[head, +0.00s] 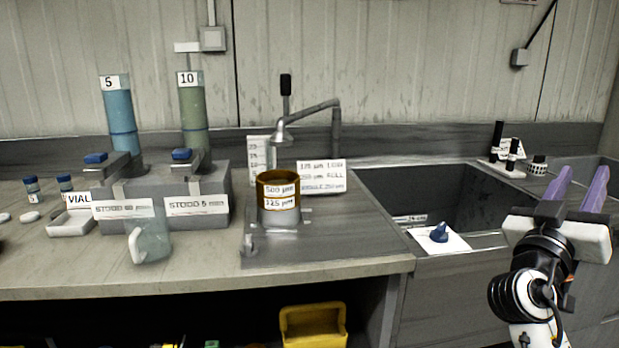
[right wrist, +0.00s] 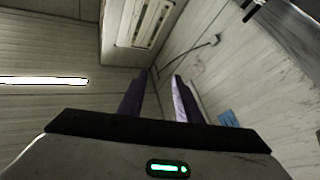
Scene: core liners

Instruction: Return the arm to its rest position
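My right gripper (head: 579,188) is raised at the right of the head view, in front of the right end of the sink. Its two purple fingers point up, stand apart and have nothing between them. In the right wrist view the same fingers (right wrist: 158,100) show a clear gap, with the wall and ceiling beyond. My left gripper is in neither view.
The counter (head: 330,268) holds a brown sieve stack (head: 278,191), two labelled grey blocks (head: 160,190) with blue and green cylinders, and a clear jug (head: 149,241). A sink (head: 440,190) lies right of centre. A yellow bin (head: 313,328) is below.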

